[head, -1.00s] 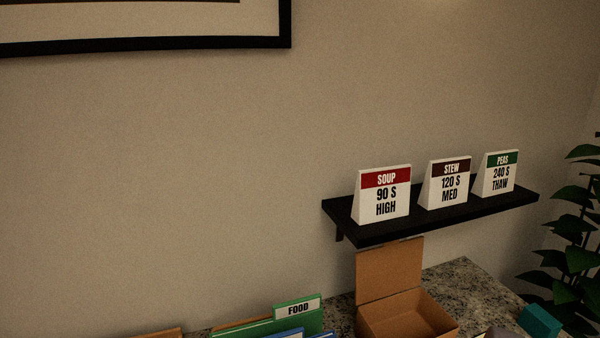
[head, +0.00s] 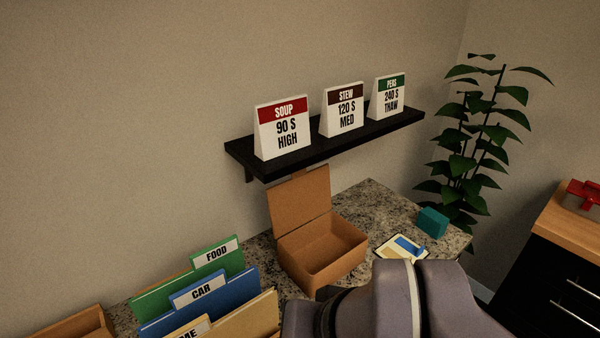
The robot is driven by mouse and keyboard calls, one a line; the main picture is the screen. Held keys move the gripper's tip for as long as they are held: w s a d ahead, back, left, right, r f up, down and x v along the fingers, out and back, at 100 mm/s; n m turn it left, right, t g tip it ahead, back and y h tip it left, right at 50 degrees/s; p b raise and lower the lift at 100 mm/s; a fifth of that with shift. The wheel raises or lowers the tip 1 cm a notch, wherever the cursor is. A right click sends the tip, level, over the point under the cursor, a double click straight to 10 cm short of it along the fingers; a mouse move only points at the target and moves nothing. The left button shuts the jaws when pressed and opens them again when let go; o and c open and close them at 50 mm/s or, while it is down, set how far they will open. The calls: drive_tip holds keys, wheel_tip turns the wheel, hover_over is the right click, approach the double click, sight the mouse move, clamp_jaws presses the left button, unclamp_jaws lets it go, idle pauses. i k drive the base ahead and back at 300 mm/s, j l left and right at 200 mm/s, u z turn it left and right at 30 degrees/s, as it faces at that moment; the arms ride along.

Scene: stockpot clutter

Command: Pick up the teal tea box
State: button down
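The teal tea box (head: 432,222) is a small teal block in the head view, right of centre. It sits on the speckled granite counter (head: 376,202) near its right end. My grey arm covers the bottom middle of the picture, in front of the counter. My gripper does not show, so its place relative to the box is hidden.
An open, empty cardboard box (head: 322,250) stands left of the tea box. A notepad with a blue item (head: 402,247) lies between them. Labelled folders (head: 200,290) stand at left. A black shelf (head: 330,143) with several cards hangs above. A plant (head: 478,140) rises behind the counter's right end.

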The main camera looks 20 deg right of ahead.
sight(433, 222)
drive_tip(key=l+z, duration=0.1)
drive_tip(key=z, duration=1.3)
drive_tip(key=i+l+u, duration=0.35)
drive_tip(key=i+l, duration=0.3)
drive_tip(key=i+l+u, duration=0.2)
drive_tip(key=l, duration=0.2)
drive_tip(key=i+l+u, duration=0.15)
drive_tip(key=i+l, duration=0.15)
drive_tip(key=l, duration=0.15)
drive_tip(key=i+l+u, duration=0.2)
drive_tip(key=l, duration=0.25)
drive_tip(key=i, duration=0.05)
